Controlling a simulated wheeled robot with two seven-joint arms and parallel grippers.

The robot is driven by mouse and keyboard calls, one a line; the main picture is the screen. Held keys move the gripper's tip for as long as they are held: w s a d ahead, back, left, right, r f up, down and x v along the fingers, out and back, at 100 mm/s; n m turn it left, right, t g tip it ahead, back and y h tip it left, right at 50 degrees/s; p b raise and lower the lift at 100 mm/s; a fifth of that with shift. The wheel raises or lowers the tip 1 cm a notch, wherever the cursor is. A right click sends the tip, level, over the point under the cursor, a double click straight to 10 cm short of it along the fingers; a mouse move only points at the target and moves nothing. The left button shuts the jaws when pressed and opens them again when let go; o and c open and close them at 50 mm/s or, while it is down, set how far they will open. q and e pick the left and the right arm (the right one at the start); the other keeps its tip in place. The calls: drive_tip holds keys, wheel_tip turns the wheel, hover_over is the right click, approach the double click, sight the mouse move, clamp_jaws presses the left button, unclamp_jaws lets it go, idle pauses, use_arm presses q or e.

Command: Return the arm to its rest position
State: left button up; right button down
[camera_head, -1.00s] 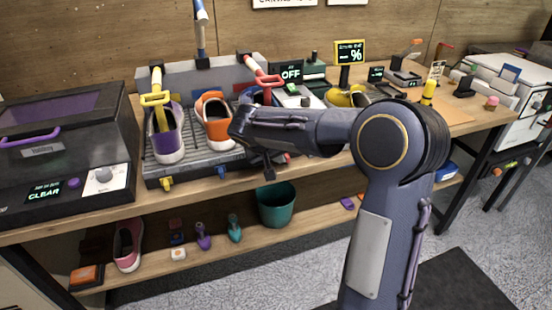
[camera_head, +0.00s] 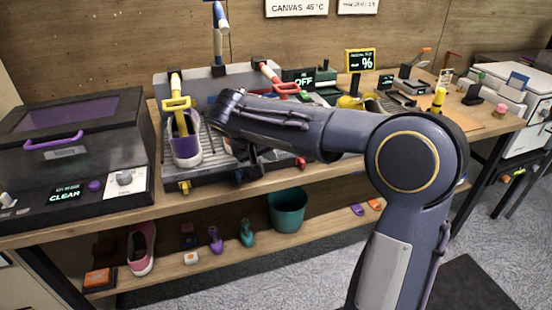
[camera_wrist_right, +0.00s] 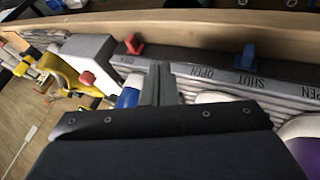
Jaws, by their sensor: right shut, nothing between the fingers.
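My right arm reaches in from the right in the head view, over the front of the grey rack (camera_head: 205,165). My right gripper (camera_head: 248,165) hangs down from the wrist, in front of the rack, and is small and dark there. In the right wrist view its fingers (camera_wrist_right: 157,86) are together with nothing between them. A white and purple shoe (camera_head: 186,150) stands on the rack under a yellow-handled tool (camera_head: 176,103), left of my wrist. My forearm hides most of the middle of the rack. My left gripper is not in view.
A dark box with a purple handle (camera_head: 55,141) stands left of the rack. A teal bucket (camera_head: 288,210) and a pink shoe (camera_head: 141,250) are on the lower shelf. Red (camera_wrist_right: 133,44) and blue (camera_wrist_right: 246,58) levers line the rack edge.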

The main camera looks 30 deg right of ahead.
drive_tip(key=s+a+r+y+p, duration=0.1)
drive_tip(key=s+a+y+p, duration=0.2)
drive_tip(key=s, duration=0.6)
drive_tip(key=s+a+r+n+t+y+p, duration=0.1)
drive_tip(key=s+a+y+p, duration=0.3)
drive_tip(key=s, duration=0.4)
drive_tip(key=s+a+r+n+t+y+p, duration=0.1)
drive_tip(key=s+a+r+y+p, duration=0.1)
drive_tip(key=s, duration=0.7)
drive_tip(key=a+y+p, duration=0.1)
drive_tip(key=a+p, duration=0.1)
drive_tip(key=p, duration=0.1)
drive_tip(key=shift+s+a+y, duration=0.3)
